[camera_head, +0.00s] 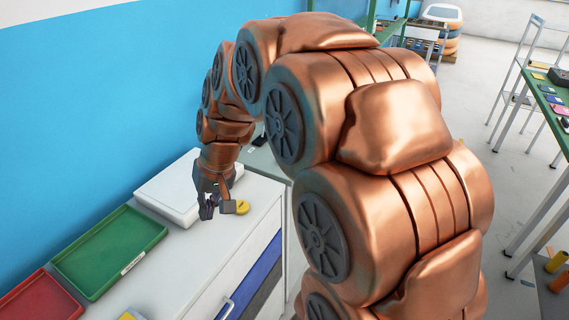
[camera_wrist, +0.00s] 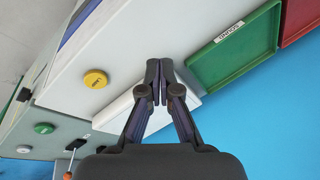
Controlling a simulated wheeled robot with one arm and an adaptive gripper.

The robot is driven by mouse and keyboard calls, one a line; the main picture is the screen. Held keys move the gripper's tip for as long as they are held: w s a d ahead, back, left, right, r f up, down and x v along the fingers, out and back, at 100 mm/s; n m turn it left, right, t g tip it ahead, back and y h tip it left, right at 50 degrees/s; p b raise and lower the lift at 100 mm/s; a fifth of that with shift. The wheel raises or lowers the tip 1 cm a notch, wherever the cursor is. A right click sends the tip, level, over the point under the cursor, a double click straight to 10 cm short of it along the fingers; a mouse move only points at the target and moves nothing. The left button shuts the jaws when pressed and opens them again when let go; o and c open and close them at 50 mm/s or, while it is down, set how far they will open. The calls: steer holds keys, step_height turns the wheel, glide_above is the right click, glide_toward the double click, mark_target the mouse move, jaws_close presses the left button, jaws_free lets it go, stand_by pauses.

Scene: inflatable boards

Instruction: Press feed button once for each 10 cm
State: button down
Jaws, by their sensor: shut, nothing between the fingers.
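A round yellow button (camera_head: 243,208) with small dark lettering sits on the white counter, just right of my gripper (camera_head: 207,211). It also shows in the wrist view (camera_wrist: 95,79), left of my fingertips (camera_wrist: 160,68); its lettering is too small to read surely. A green round button (camera_wrist: 43,128) lies further left in the wrist view. I cannot tell which button is the feed button. My gripper is shut, its fingertips together and empty, pointing down above the counter. It is apart from the yellow button in the wrist view.
A white flat slab (camera_head: 176,190) lies on the counter by my gripper. A green tray (camera_head: 108,250) and a red tray (camera_head: 40,299) are at the left, against the blue wall. A green-topped table (camera_head: 545,92) stands at the right, beyond open floor.

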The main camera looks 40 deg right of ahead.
steer(key=w+d+f+m+t+b, duration=0.1)
steer(key=w+d+m+t+b, duration=0.15)
steer(key=w+d, duration=0.8)
steer(key=w+d+f+m+t+h+b, duration=0.1)
steer(key=w+d+m+t+h, duration=0.1)
steer(key=d, duration=1.2)
steer(key=w+d+f+m+t+h+b, duration=0.1)
steer(key=w+d+m+t, duration=0.1)
steer(key=d, duration=1.2)
steer(key=shift+w+d+m+h, duration=0.3)
steer(key=shift+w+m+h, duration=0.1)
steer(key=shift+w, duration=0.15)
steer(key=shift+f, duration=0.1)
steer(key=shift+a+f+b, duration=0.1)
steer(key=shift+f+b, duration=2.8)
steer(key=shift+f, duration=1.4)
steer(key=shift+f, duration=0.15)
steer(key=shift+f+b, duration=0.3)
steer(key=shift+b, duration=0.15)
